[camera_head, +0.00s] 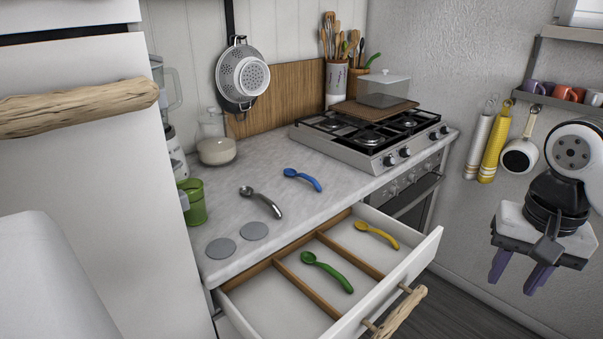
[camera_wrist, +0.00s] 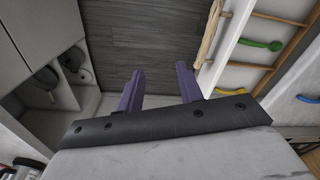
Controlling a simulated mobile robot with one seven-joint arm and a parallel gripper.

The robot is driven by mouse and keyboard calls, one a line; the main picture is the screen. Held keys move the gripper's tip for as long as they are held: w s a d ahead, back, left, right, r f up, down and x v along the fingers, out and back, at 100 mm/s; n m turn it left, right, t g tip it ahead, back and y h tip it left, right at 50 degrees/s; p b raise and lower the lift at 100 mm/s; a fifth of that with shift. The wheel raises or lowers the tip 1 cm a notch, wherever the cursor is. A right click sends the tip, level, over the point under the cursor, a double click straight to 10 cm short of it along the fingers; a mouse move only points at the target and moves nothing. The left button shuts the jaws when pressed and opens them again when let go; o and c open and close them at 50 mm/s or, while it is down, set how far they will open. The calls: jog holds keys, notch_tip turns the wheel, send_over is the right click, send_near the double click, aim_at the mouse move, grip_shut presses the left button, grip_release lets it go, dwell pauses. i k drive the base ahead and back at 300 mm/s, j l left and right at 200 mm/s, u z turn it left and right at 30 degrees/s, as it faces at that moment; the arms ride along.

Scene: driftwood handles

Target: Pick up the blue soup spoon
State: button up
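A blue soup spoon (camera_head: 303,179) lies on the grey stone-look counter (camera_head: 320,160), between the stove and a metal spoon. In the wrist view a bit of blue spoon (camera_wrist: 307,99) shows at the right edge. My gripper (camera_head: 514,278) is at the right of the head view, well apart from the spoon and pointing down. Its two purple fingers stand apart in the wrist view (camera_wrist: 160,80), with nothing between them.
An open drawer (camera_head: 430,245) below the counter holds a green spoon (camera_head: 327,271) and a yellow spoon (camera_head: 377,234). The stove (camera_head: 360,150) is behind.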

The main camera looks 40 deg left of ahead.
aim_at(289, 172)
jog(key=i+l+u, duration=0.15)
jog(key=i+u, duration=0.35)
jog(key=i+l+u, duration=0.3)
jog(key=u, duration=0.15)
jog(key=i+l+u, duration=0.3)
jog(key=l+u, duration=0.2)
jog(key=i+l+u, duration=0.25)
jog(key=l+u, duration=0.2)
jog(key=i+l+u, duration=0.1)
jog(key=l+u, duration=0.4)
jog(key=l, duration=0.15)
